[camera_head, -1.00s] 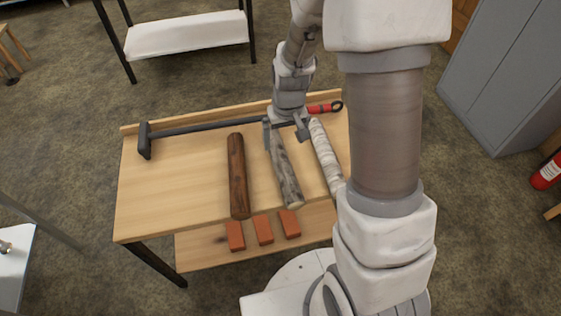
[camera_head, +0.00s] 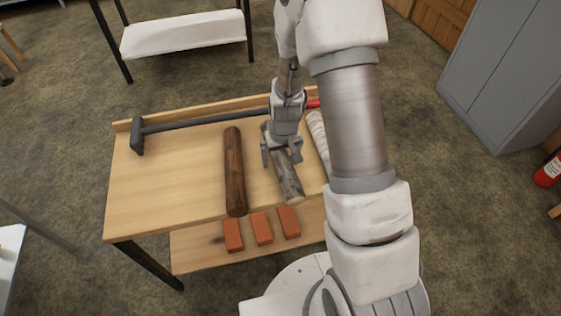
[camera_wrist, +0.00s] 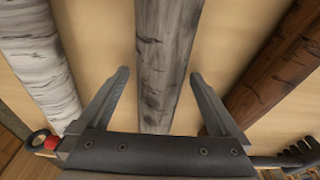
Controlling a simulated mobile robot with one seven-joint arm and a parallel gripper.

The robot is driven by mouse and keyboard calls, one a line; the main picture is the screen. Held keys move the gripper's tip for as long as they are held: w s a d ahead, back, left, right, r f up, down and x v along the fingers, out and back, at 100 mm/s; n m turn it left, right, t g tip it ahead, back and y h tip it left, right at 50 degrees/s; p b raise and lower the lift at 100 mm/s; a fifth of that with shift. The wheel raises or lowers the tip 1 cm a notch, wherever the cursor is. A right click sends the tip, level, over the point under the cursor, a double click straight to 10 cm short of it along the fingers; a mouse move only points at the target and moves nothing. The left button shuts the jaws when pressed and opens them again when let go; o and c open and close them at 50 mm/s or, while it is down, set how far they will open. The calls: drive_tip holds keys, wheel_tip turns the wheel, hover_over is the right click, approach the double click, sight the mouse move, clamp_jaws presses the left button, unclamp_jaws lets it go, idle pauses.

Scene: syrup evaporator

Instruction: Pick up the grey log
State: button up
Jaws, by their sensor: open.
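The grey log (camera_head: 288,180) lies on the wooden table between a brown log and a white birch log. In the wrist view the grey log (camera_wrist: 165,60) runs up the middle of the picture. My gripper (camera_head: 281,158) is over the log's middle part in the head view. In the wrist view my gripper (camera_wrist: 160,75) is open, one finger on each side of the log, with bare tabletop showing between each finger and the log. I cannot tell how far the fingertips are above the tabletop. My gripper hides part of the log's far end in the head view.
The brown log (camera_head: 234,170) lies left of the grey log, the white log (camera_head: 318,135) right, partly hidden by my arm. A long-handled dark tool (camera_head: 200,122) lies along the table's back edge. Several orange bricks (camera_head: 262,228) sit on the lower shelf. The tabletop's left side is clear.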

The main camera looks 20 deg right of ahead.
clamp_jaws()
idle(0.5)
drive_tip(key=shift+r, duration=0.15)
